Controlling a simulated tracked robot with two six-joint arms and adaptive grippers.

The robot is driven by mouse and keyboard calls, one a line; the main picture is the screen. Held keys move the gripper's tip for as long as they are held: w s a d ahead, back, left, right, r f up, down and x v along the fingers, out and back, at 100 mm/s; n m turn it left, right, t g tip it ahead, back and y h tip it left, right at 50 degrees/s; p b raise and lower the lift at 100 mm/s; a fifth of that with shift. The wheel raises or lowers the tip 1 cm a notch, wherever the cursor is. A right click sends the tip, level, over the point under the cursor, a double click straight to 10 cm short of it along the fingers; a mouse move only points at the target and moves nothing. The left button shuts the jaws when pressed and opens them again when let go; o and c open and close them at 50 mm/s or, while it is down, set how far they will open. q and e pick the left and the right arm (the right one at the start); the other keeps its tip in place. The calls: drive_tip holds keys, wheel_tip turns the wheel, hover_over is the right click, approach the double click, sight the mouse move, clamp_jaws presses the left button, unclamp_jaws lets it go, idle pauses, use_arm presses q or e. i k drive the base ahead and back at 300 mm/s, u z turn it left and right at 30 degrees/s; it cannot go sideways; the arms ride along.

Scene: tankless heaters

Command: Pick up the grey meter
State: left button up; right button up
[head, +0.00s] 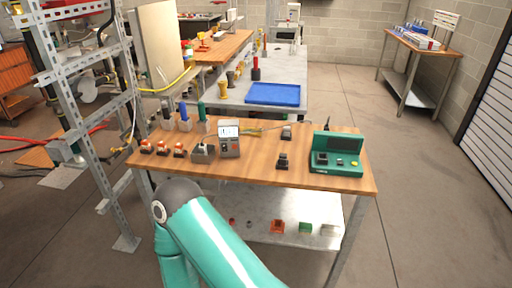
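The grey meter (229,138) is a boxy light-grey unit with a pale display and small orange marks on its front. It stands upright on the wooden top of the near workbench (254,173), left of the middle. Neither of my grippers shows in the head view. A teal link of my arm rises from the bottom edge and ends at a dark joint in front of the bench, apart from the meter.
A small dark-and-grey device (203,153) sits just left of the meter, with several orange-and-white parts beyond it. Upright coloured-handled tools (184,118) stand behind. A green instrument case (337,154) is at right. A metal rack (88,80) stands left. Bare wood lies right of the meter.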

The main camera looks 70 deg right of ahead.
sight(228, 130)
drive_tip(key=z, duration=0.05)
drive_tip(key=k, duration=0.55)
drive_tip(key=u, duration=1.85)
drive_tip(key=i, duration=0.05)
drive_tip(key=z, duration=3.2)
drive_tip(key=i, duration=0.9)
drive_tip(key=z, duration=0.05)
